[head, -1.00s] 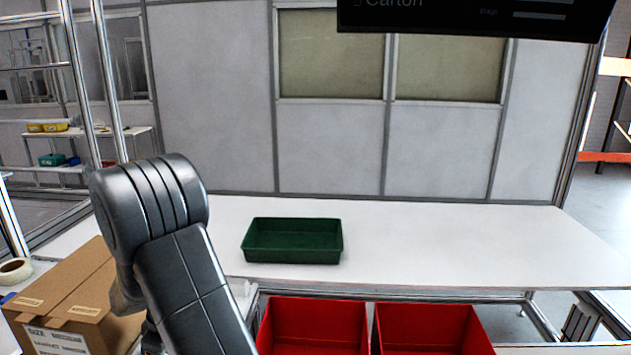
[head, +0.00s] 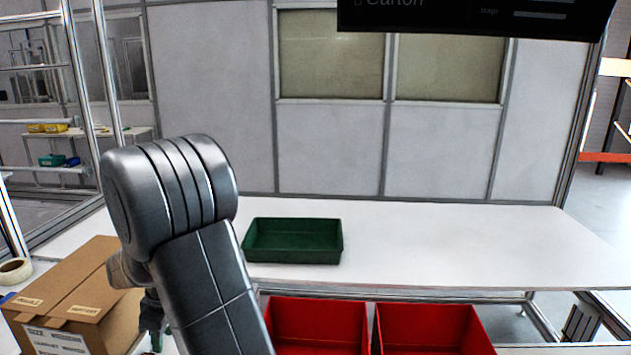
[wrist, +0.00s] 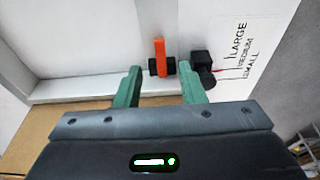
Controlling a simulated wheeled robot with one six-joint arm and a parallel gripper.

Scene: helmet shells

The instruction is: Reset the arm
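My gripper (wrist: 163,88) shows in the wrist view with its two green fingers spread apart and nothing held between them. Beyond the fingertips is an orange piece (wrist: 159,55) with dark parts, and a black block (wrist: 201,66) sits to its right, by a white panel (wrist: 262,45) lettered LARGE, MEDIUM and SMALL. In the head view my arm is bent at the left, and the gripper is mostly hidden behind it, beside the cardboard box.
A green tray (head: 293,260) stands on the white table (head: 450,240) and looks empty. Two red bins, one left (head: 318,312) and one right (head: 430,315), sit in front. A closed cardboard box (head: 75,290) and a tape roll (head: 14,270) are at the left. The table's right half is clear.

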